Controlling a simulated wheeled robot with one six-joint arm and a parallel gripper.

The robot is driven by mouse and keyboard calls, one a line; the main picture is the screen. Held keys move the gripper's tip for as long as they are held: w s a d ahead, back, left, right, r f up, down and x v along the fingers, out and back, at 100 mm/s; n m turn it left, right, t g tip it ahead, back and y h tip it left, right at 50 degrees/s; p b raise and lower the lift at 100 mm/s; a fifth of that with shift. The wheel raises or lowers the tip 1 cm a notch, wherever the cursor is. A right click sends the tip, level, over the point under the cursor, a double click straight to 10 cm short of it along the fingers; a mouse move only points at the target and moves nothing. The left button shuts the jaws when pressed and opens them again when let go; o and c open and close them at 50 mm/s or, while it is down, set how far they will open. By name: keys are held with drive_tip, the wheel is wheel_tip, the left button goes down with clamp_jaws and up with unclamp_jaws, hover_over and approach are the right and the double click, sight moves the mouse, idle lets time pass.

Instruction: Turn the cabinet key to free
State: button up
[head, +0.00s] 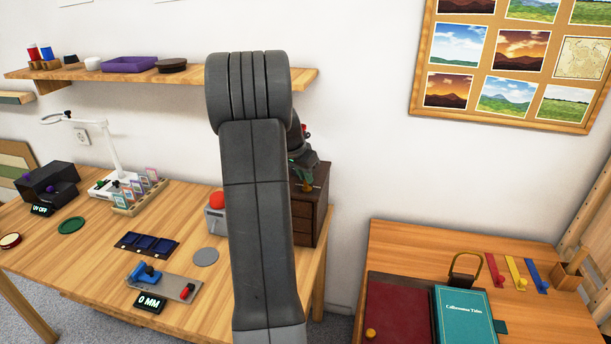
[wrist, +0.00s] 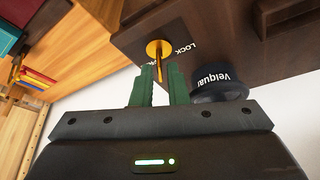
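The dark brown cabinet (head: 314,208) with drawers stands at the back right of the workbench, partly hidden by my arm. In the wrist view, the cabinet face (wrist: 225,30) fills the top and carries white "LOCK" lettering. A brass key (wrist: 158,52) sits in it, with its thin grip pointing down toward my gripper. My gripper (wrist: 160,72) has its green fingers on either side of the key grip, with a visible gap between them, so it looks open. In the head view, my gripper (head: 300,176) is just at the cabinet, mostly behind my arm.
A dark round object (wrist: 218,85) lettered "Velqua…" is close to the right finger. A wall shelf (head: 180,75) hangs above the workbench (head: 90,265). A side table (head: 400,245) on the right holds a teal book (head: 466,318) and coloured hooks.

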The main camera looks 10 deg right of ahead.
drive_tip(key=shift+w+d+f, duration=0.1)
drive_tip(key=shift+d+f, duration=0.05)
drive_tip(key=shift+f, duration=0.35)
clamp_jaws()
